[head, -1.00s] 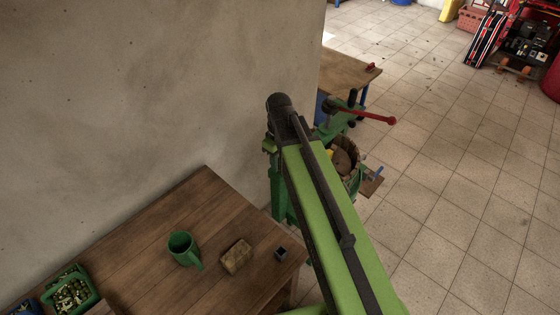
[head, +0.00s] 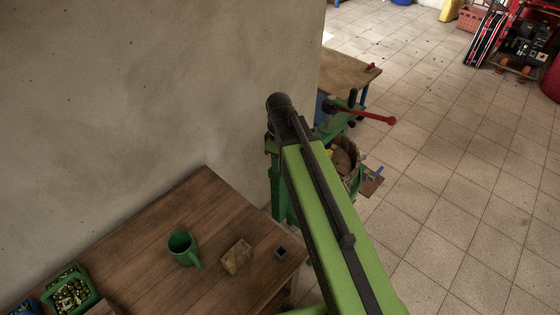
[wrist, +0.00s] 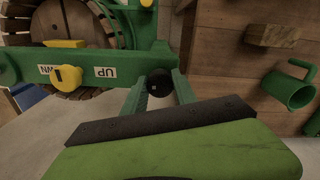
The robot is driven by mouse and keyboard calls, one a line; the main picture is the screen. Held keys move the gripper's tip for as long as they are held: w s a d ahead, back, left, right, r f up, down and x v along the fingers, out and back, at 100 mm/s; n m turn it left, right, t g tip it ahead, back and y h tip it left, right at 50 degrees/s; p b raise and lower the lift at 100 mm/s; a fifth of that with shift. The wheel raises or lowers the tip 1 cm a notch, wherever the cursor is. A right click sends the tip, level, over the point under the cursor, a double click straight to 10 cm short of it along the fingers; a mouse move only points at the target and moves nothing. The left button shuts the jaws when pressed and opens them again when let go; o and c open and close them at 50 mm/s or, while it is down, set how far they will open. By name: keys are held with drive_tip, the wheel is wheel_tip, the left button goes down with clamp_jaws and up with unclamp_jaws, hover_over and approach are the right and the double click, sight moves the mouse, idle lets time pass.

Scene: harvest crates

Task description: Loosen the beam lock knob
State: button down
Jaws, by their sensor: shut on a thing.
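In the wrist view, my gripper (wrist: 158,80) has its two green fingers on either side of a round black knob (wrist: 157,88) and is shut on it. The knob sits at the lower edge of a green beam (wrist: 125,66) marked UP and DOWN. A yellow knob (wrist: 68,78) is on the beam between these labels, left of my fingers and apart from them. In the head view, my arm hides the gripper and the black knob. Part of the green machine (head: 281,205) shows beside the arm, with a red-handled lever (head: 365,115).
A wall (head: 150,100) rises at left. Tiled floor (head: 440,210) is open at right.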

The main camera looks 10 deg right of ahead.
drive_tip(key=c, duration=1)
unclamp_jaws()
wheel_tip(320, 180, up, 17)
drive_tip(key=p, duration=1.7)
drive_tip(key=shift+r, duration=0.15)
